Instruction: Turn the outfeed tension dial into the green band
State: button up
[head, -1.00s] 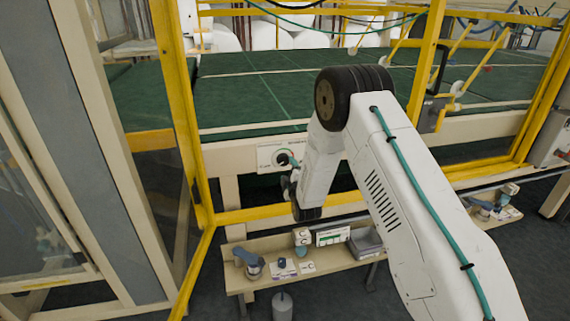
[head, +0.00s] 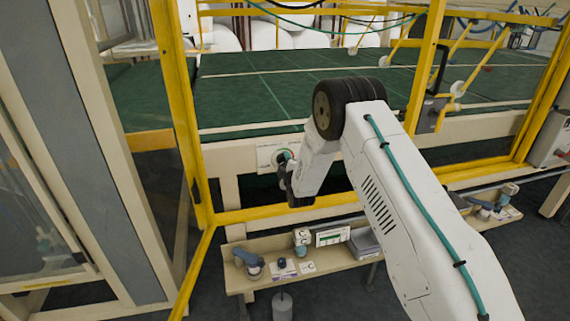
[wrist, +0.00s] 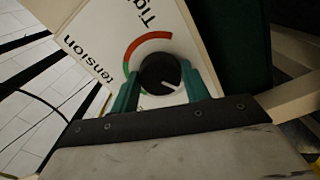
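The outfeed tension dial is a round black knob (wrist: 160,74) with a white pointer line, on a white plate (wrist: 97,38) lettered "tension" and "Tig…". In the wrist view the pointer aims to the lower right. A red arc curves above and left of the knob, with a piece of green at its left end; the rest of the scale is hidden. My gripper (wrist: 160,78) has its two green fingers on either side of the knob, very close to it. I cannot tell whether they press on it. In the head view my gripper (head: 282,160) is at the plate (head: 267,153), partly covering it.
Yellow frame posts (head: 180,110) stand left and right of my arm. A low shelf (head: 240,283) below holds small boxes, a grey bin (head: 364,244) and a bluish tool (head: 248,260). A green conveyor bed (head: 250,85) lies behind the beam.

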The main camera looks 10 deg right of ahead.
jog(key=shift+m, duration=0.4)
jog(key=m, duration=0.5)
jog(key=shift+m, duration=0.3)
jog(key=m, duration=1.2)
jog(key=shift+m, duration=0.3)
jog(key=m, duration=0.6)
jog(key=shift+m, duration=0.3)
jog(key=o, duration=1)
